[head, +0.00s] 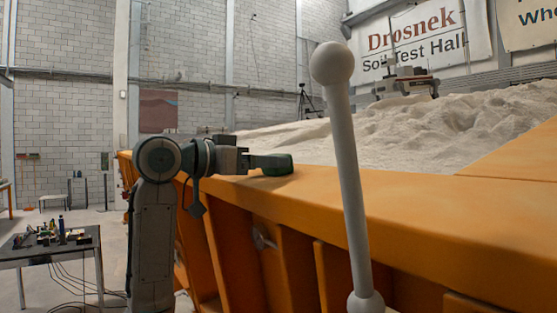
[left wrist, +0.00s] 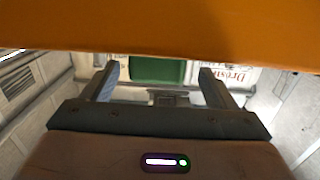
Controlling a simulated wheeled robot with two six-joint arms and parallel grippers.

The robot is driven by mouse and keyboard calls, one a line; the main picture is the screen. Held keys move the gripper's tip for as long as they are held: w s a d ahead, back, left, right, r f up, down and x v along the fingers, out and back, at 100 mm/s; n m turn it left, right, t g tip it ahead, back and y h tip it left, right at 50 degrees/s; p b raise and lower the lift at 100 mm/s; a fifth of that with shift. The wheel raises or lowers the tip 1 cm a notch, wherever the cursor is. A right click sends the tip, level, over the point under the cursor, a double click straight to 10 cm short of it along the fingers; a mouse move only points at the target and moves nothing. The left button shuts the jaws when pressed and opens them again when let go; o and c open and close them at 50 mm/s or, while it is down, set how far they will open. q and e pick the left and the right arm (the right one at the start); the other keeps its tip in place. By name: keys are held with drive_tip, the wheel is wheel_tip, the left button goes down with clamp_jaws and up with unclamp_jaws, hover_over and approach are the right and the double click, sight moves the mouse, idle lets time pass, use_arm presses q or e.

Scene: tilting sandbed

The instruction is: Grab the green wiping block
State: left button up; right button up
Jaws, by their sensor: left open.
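The green wiping block (head: 274,165) lies on the orange rim (head: 400,200) of the sandbed, near its left end in the head view. My left gripper (head: 246,162) is just left of the block, low over the rim, with its fingers pointing at it. In the left wrist view the green block (left wrist: 158,70) shows between the two open fingers, under the orange rim that fills the top of the picture. I cannot tell whether the fingers touch it. My right gripper is not in view.
A white rod with ball ends (head: 346,170) stands in front of the rim, right of the block. Pale sand (head: 400,130) lies behind the rim. A dark table (head: 50,250) with small items and cables stands at the left. The rim right of the block is clear.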

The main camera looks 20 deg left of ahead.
use_arm(q)
drive_tip(key=p+x, duration=0.2)
drive_tip(key=x, duration=0.3)
drive_tip(key=shift+s+d+r+p, duration=0.2)
drive_tip(key=shift+r+p, duration=0.1)
drive_tip(key=shift+p, duration=0.1)
drive_tip(key=shift+w+d+f, duration=0.1)
drive_tip(key=shift+w, duration=0.1)
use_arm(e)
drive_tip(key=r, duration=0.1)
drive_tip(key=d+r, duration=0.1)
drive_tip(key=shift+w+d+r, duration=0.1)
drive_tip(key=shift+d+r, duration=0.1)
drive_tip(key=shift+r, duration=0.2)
use_arm(q)
drive_tip(key=c, duration=1)
drive_tip(key=shift+c, duration=0.3)
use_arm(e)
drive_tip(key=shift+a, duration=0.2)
